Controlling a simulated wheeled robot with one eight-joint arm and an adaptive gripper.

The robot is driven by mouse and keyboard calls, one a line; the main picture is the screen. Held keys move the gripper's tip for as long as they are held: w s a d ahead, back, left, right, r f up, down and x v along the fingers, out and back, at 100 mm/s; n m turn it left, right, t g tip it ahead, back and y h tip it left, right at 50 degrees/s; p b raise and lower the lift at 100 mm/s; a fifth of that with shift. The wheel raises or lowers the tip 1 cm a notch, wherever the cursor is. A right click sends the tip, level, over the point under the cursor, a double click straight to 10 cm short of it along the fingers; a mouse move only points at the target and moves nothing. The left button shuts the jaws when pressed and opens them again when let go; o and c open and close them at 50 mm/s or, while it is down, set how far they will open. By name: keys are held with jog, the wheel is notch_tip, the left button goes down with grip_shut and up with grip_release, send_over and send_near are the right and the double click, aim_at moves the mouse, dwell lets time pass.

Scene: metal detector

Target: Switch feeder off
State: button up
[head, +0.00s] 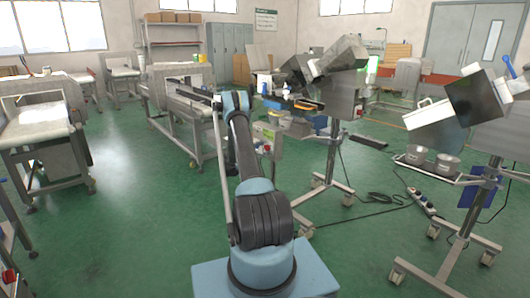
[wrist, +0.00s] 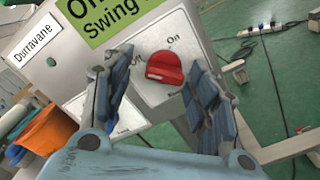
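The red switch knob (wrist: 164,68) sits on a pale plate (wrist: 152,96) on a light grey box, seen in the wrist view. "Off" is printed at its upper left and "On" at its upper right; I cannot tell for certain which one it points to. My gripper (wrist: 158,63) is open, with one blue-grey finger on each side of the knob. A gap shows on the left; the right finger is close to the knob, and contact is unclear. In the head view, I cannot make out the knob or my gripper clearly.
A green label (wrist: 105,20) and a "Durravane" label (wrist: 35,38) are on the box. An orange container (wrist: 57,130) is at left. In the head view, a wheeled stand (head: 330,160) is right of my arm, with a power strip (head: 421,202) and cables on the floor.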

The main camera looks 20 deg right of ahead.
jog(key=v, duration=1.2)
